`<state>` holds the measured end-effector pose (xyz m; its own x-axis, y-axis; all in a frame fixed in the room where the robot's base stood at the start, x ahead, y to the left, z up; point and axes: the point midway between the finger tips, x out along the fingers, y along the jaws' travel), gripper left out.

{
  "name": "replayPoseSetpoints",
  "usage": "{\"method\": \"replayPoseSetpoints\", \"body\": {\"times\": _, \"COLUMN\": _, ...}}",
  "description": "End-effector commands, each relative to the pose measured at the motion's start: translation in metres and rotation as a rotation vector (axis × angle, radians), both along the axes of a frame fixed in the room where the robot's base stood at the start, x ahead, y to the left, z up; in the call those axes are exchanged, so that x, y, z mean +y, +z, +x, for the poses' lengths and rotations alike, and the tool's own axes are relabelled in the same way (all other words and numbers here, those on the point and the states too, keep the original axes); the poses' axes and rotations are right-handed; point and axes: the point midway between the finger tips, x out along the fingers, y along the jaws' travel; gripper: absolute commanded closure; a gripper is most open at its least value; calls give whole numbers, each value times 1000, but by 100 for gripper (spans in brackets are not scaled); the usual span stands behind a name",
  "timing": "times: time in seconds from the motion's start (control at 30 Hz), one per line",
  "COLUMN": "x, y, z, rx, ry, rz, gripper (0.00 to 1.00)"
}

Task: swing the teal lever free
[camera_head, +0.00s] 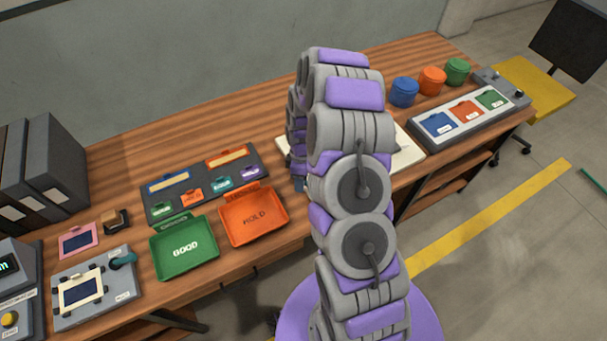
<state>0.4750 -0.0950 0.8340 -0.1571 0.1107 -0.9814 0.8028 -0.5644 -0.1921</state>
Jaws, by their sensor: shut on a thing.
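The teal lever (122,261) is a short handle at the upper right corner of a grey fixture (122,291) at the lower left. A cream-framed dark film piece (82,291) lies on the fixture, with small black clips around it. The lever's end lies close to the frame's upper right corner; I cannot tell if they touch. My arm rises in the middle and bends down behind itself, well to the right of the lever. My gripper's fingers are hidden behind the arm, and so is anything between them.
A green GOOD tray (184,247) and an orange HOLD tray (254,216) stand right of the fixture. Behind them is a dark panel (205,184) with coloured pieces. A pink-framed film (78,241) lies behind the fixture. Black binders (58,165) stand far left.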

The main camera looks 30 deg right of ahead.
Motion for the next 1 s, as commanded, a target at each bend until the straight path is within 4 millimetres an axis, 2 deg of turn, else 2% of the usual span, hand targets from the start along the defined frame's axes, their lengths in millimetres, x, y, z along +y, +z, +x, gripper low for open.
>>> {"method": "replayPoseSetpoints", "body": {"times": 0.2, "x": 9, "y": 1, "z": -9, "rx": -1, "ry": 180, "rz": 0, "gripper": 100}}
{"method": "replayPoseSetpoints", "body": {"times": 0.5, "x": 15, "y": 1, "z": -21, "rx": 4, "ry": 346, "rz": 2, "gripper": 100}}
{"method": "replayPoseSetpoints", "body": {"times": 1.0, "x": 17, "y": 0, "z": -26, "rx": 3, "ry": 410, "rz": 2, "gripper": 100}}
